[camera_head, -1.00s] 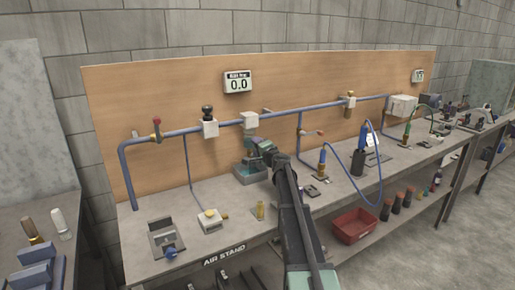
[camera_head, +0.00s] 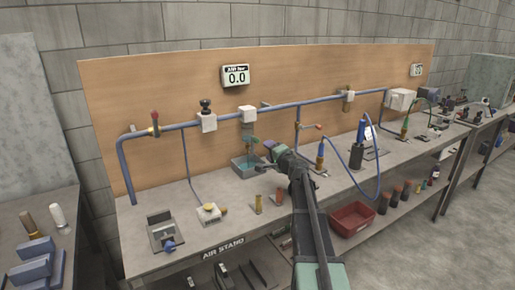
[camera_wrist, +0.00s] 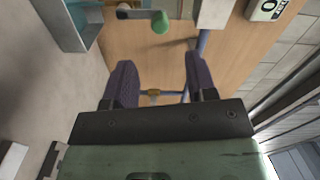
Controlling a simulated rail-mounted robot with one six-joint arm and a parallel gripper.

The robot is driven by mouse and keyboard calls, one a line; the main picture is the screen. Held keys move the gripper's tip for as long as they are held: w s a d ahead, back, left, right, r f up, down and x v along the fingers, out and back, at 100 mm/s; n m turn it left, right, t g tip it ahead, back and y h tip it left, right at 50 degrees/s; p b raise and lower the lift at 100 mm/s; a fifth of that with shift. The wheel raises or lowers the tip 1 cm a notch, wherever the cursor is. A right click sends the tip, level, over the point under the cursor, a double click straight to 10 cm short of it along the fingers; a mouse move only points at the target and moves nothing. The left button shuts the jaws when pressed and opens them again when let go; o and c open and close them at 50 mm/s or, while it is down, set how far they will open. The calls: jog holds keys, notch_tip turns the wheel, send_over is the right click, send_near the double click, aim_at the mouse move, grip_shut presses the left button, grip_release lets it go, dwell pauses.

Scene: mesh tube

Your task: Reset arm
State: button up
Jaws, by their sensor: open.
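My gripper (camera_head: 270,151) is over the bench, just right of the grey-blue tray (camera_head: 246,161). In the wrist view my gripper (camera_wrist: 157,62) has its two dark fingers spread apart, with nothing between them. Beyond the fingers are the wooden backboard (camera_wrist: 150,45) and a blue pipe with a brass fitting (camera_wrist: 154,93). A green knob (camera_wrist: 160,22) is ahead of the fingertips, apart from them. Part of the tray (camera_wrist: 73,28) shows at the upper left of that view.
A blue air pipe (camera_head: 270,109) with valves runs along the backboard. A blue hose (camera_head: 360,190) loops down at the right. A red bin (camera_head: 352,218) sits on the lower shelf. The air above the bench front is free.

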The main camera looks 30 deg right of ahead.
jog(key=s+a+f+n+g+y+p, duration=0.1)
jog(key=s+a+f+n+g, duration=0.2)
jog(key=a, duration=0.7)
jog(key=s+a+f+n+g+y, duration=0.2)
jog(key=s+a+f+n+g, duration=0.1)
jog(key=s+a, duration=0.4)
jog(key=s+a+f+n+g+y+p, duration=0.1)
jog(key=s+a+f+n+g, duration=0.3)
jog(key=a, duration=0.9)
jog(key=shift+s+a+n+g+y+p, duration=0.15)
jog(key=shift+s+n+g+y+p, duration=0.15)
jog(key=shift+s+n+g+y, duration=0.6)
jog(key=s+a+f+n+g+h, duration=0.1)
jog(key=s+g+h, duration=0.2)
jog(key=s, duration=0.5)
jog(key=s+a+f+n+g+h+p, duration=0.1)
jog(key=s+f+n+g+h, duration=0.1)
jog(key=s, duration=0.6)
jog(key=shift+a+f+g+h, duration=0.25)
jog(key=shift+f+g+h, duration=0.05)
jog(key=shift+g+h, duration=0.35)
